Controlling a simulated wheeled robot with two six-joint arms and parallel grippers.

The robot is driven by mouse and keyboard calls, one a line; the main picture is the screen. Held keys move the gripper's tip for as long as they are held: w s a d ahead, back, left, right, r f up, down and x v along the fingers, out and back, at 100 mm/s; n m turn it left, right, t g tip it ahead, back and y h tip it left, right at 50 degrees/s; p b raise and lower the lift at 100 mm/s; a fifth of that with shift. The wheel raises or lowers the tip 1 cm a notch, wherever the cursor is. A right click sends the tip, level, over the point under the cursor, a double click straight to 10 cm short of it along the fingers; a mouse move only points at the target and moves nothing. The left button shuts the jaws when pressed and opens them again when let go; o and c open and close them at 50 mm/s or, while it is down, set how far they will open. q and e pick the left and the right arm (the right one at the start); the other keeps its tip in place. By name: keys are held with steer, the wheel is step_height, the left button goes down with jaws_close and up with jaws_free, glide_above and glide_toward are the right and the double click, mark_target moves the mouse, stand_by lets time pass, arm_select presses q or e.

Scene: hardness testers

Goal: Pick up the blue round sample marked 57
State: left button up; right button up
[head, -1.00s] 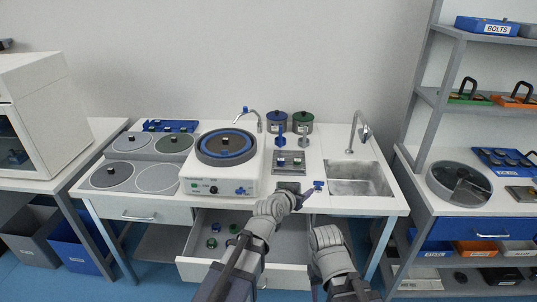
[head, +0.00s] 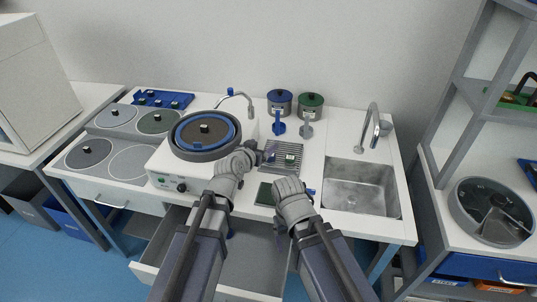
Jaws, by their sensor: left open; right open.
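A grey ribbed tray (head: 283,168) lies on the white bench, right of the round polishing machine. A small sample with a green top (head: 290,158) stands on it. My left gripper (head: 268,154) is open over the tray's left part, beside that sample. The blue sample cannot be made out there; the gripper covers that spot. No number 57 can be read. My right gripper (head: 279,230) is open, lower down in front of the bench edge, over the open drawer, partly hidden by its own wrist.
A blue and a green canister (head: 311,105) stand behind the tray, with a blue and a grey upright holder in front. A sink (head: 361,187) is at the right, the polishing machine (head: 205,137) at the left.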

arm_select(q)
step_height(320, 180, down, 8)
steer(key=b, duration=0.7)
steer(key=shift+b, duration=0.35)
arm_select(e)
step_height(320, 180, down, 8)
steer(key=shift+s, duration=0.1)
arm_select(q)
steer(key=shift+b+x, duration=0.4)
steer(key=shift+x, duration=0.65)
steer(key=shift+b+x, duration=0.95)
steer(key=shift+x, duration=1.75)
steer(key=shift+r, duration=0.1)
arm_select(e)
step_height(320, 180, down, 3)
steer(key=shift+r, duration=0.2)
arm_select(q)
steer(key=shift+c, duration=0.2)
jaws_close()
